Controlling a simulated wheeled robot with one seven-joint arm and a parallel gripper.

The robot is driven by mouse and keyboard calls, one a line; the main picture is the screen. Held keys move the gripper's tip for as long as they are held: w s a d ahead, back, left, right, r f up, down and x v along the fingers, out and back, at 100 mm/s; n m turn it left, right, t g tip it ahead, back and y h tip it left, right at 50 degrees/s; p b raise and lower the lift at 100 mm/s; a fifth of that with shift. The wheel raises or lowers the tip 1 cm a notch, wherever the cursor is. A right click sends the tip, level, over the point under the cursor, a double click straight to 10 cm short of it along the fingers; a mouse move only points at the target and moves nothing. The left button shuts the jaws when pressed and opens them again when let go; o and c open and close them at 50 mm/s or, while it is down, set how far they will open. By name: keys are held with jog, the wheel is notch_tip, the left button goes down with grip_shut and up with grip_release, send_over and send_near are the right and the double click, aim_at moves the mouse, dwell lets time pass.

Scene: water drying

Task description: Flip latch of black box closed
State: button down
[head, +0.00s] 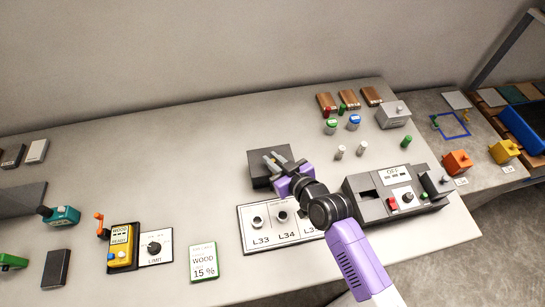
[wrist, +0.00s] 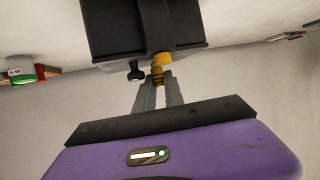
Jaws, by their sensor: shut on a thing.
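The black box (head: 262,183) stands on the table near the middle of the head view, with my gripper (head: 272,160) over its top. In the wrist view the box (wrist: 110,30) fills the top, and a yellow piece (wrist: 162,58), apparently the latch, sticks out from its edge. My gripper (wrist: 158,80) is shut on this yellow piece, its two grey fingers on either side. A small black knob (wrist: 136,72) sits just left of the fingers. The fingers hide part of the latch, so its exact position is hard to tell.
A white panel with round sockets (head: 243,230) lies in front of the box. A grey control unit (head: 370,208) stands to the right, close to my arm. Small capped bottles (head: 354,123) and a grey box (head: 393,115) stand behind.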

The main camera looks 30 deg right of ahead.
jog(key=shift+d, duration=0.1)
jog(key=c, duration=1.4)
grip_release()
jog(key=shift+c, duration=0.2)
jog(key=shift+s, duration=0.1)
jog(key=b+v, duration=0.1)
jog(key=v, duration=0.6)
jog(key=shift+s, duration=0.3)
jog(key=shift+r, duration=0.15)
